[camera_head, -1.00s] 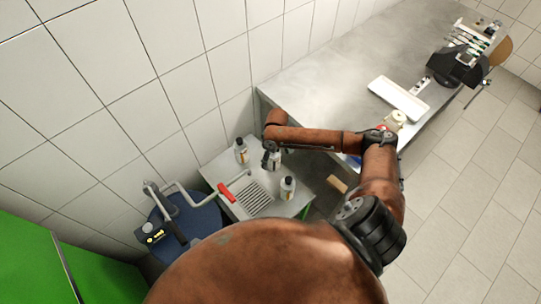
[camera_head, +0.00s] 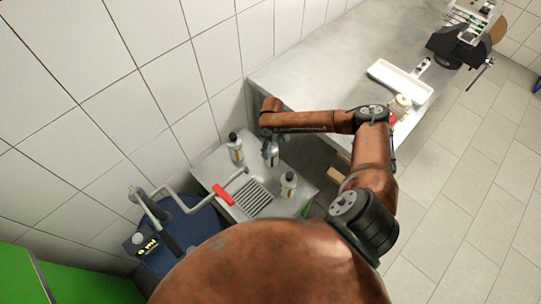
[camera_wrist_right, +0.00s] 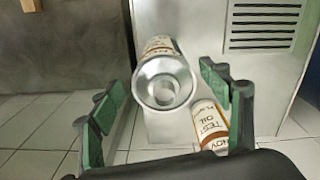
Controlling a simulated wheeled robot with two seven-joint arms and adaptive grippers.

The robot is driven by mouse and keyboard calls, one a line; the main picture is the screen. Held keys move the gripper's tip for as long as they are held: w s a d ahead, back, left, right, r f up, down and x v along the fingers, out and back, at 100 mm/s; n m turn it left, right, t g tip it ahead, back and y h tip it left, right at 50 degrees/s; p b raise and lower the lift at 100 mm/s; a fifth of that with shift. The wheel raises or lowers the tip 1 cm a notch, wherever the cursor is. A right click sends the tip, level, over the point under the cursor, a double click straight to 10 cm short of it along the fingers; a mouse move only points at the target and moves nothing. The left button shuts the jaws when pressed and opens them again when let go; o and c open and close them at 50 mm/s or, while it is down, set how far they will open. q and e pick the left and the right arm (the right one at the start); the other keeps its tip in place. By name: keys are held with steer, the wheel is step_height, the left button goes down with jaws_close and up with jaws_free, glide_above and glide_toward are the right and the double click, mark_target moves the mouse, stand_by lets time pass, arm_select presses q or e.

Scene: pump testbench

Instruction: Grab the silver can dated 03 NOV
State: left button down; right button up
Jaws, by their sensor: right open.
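My right gripper (camera_head: 267,135) is open above a silver can (camera_head: 270,155) on the small metal table. In the right wrist view, my open right gripper (camera_wrist_right: 164,100) has that silver can (camera_wrist_right: 163,82) between its fingers, round end towards the camera, with gaps on both sides. Its orange-and-white label shows only in part, and I cannot read its date. A second can (camera_wrist_right: 208,122), partly behind the right finger, has a label reading "TEST OIL" and "NOV"; its day is not readable. My left gripper is not in view.
Two dark-capped containers, one back left (camera_head: 235,148) and one front right (camera_head: 288,183), stand near the right gripper. A bent pipe with a red handle (camera_head: 224,194) and a grille (camera_head: 254,197) are close. A white tray (camera_head: 400,82) lies on the large bench.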

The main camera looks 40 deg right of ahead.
mark_target(272, 162)
steer(key=f, duration=0.3)
steer(key=shift+a+f, duration=0.2)
steer(key=shift+f, duration=0.15)
steer(key=shift+c, duration=0.4)
steer(key=c, duration=1.7)
steer(key=shift+o, duration=0.2)
steer(key=shift+r, duration=0.1)
